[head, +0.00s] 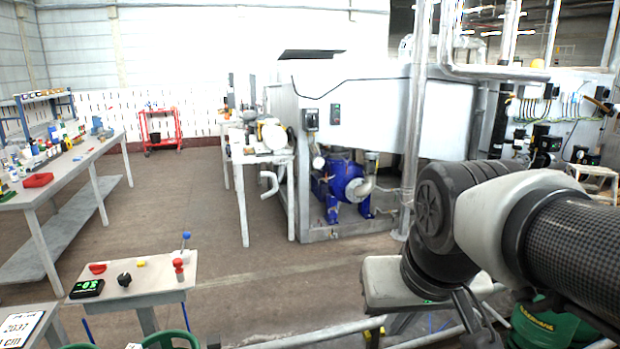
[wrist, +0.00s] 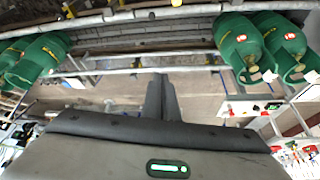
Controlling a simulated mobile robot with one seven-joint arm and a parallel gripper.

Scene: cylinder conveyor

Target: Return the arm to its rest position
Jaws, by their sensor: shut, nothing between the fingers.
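My gripper (wrist: 161,88) shows in the wrist view, its two dark fingers together at the middle, with nothing between them. The grey body of my gripper, with a green light, fills the lower part of that view. In the head view my arm reaches in from the right edge, with its black and light grey joint in front of the big machine. I cannot make out the fingers in the head view.
Green cylinders (wrist: 38,58) lie at the left of the wrist view, and more green cylinders (wrist: 240,45) at the right. In the head view, a small table (head: 150,280) stands at lower left, a workbench (head: 85,160) at far left, and a machine (head: 375,110) behind my arm. Open floor (head: 190,200) lies between.

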